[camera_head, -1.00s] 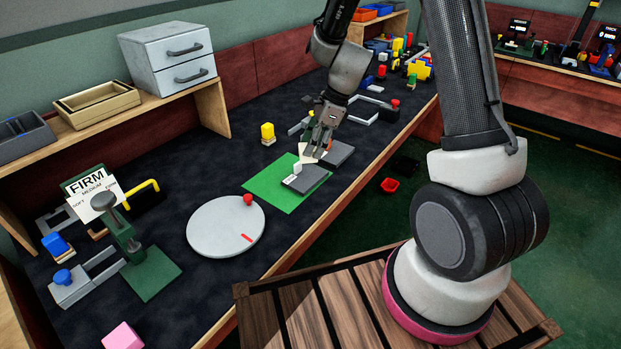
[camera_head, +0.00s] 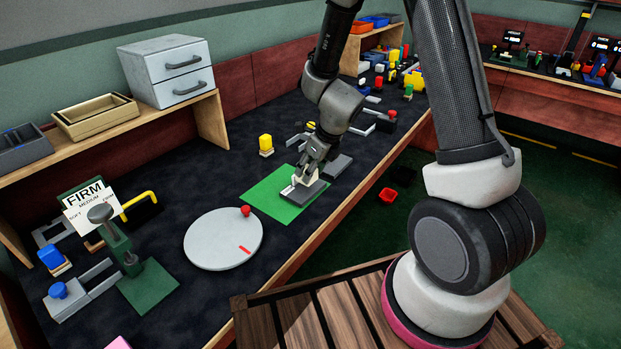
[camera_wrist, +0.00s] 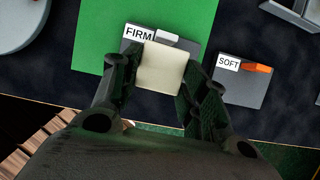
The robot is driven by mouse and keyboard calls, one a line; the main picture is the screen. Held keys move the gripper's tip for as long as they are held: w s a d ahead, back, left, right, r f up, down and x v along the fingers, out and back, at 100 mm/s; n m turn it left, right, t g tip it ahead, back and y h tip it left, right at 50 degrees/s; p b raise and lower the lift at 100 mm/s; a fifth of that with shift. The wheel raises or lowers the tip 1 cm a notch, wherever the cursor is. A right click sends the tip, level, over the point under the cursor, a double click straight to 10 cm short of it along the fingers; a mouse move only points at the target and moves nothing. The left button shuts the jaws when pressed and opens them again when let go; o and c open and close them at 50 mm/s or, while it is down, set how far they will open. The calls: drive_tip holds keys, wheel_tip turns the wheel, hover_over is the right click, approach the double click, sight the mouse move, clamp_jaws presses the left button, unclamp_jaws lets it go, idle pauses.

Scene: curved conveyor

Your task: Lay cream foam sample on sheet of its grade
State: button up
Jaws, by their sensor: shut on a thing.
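The cream foam sample (camera_wrist: 162,70) is a pale square block between the fingers of my gripper (camera_wrist: 155,78). In the head view my gripper (camera_head: 307,177) is low over the grey sheet labelled FIRM (camera_head: 305,193). The wrist view shows the FIRM sheet (camera_wrist: 190,46) partly hidden behind the foam, with a small white piece on it. I cannot tell whether the foam touches the sheet. A second grey sheet labelled SOFT (camera_wrist: 242,92) lies to the right, with an orange piece on it; it also shows in the head view (camera_head: 338,165).
The FIRM sheet lies partly on a green mat (camera_head: 262,192). A round grey turntable (camera_head: 222,240) is left of it. A tester with a FIRM card (camera_head: 90,205) stands farther left. The bench's front edge is close.

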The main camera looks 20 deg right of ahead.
drive_tip(key=shift+f, duration=1.7)
drive_tip(key=shift+f, duration=0.1)
drive_tip(key=o, duration=0.7)
drive_tip(key=shift+o, duration=0.2)
drive_tip(key=s+d+r+n, duration=0.2)
drive_tip(key=s+r+n, duration=0.2)
drive_tip(key=r, duration=0.4)
drive_tip(key=s+d+r+n, duration=0.25)
drive_tip(key=r+n, duration=0.25)
drive_tip(key=r, duration=0.3)
drive_tip(key=s+d+r+n, duration=0.2)
drive_tip(key=s+r+n, duration=0.25)
drive_tip(key=r, duration=0.35)
drive_tip(key=s+d+r+n+h, duration=0.1)
drive_tip(key=s+d+r+n, duration=0.2)
drive_tip(key=s+n, duration=0.4)
drive_tip(key=s+d+r+n+h, duration=0.1)
drive_tip(key=s+d+r+n, duration=0.3)
drive_tip(key=s+n, duration=0.3)
drive_tip(key=shift+s+d+r+n+h, duration=0.2)
drive_tip(key=shift+s+d+n+h, duration=0.15)
drive_tip(key=shift+n, duration=0.5)
